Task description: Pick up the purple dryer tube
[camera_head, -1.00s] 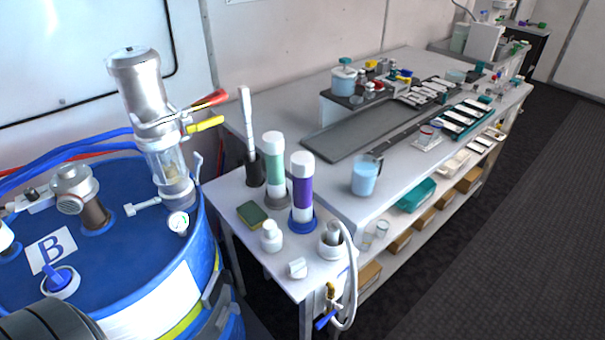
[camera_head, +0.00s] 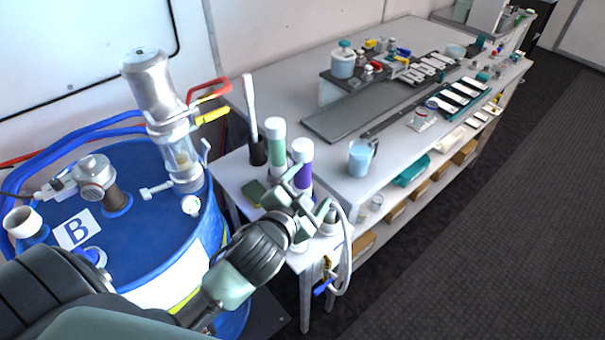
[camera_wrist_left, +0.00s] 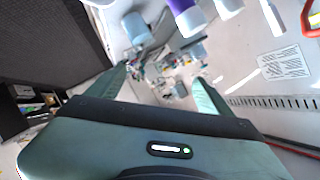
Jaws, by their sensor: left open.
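The purple dryer tube (camera_head: 302,174) stands upright on the small white side table, with a white cap on top. Its lower part is hidden behind my left gripper (camera_head: 308,190). In the left wrist view the purple tube (camera_wrist_left: 190,20) shows at the top edge, beyond the fingers. My left gripper is open with nothing between its fingers (camera_wrist_left: 158,82). It is just in front of the tube; I cannot tell whether it touches it. My right gripper is not in view.
A green tube (camera_head: 275,152) stands close to the left of the purple one. A black holder with a white stick (camera_head: 250,105), a sponge (camera_head: 254,191) and a hose (camera_head: 345,245) are nearby. A blue drum (camera_head: 140,240) stands at left, a beaker (camera_head: 360,160) at right.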

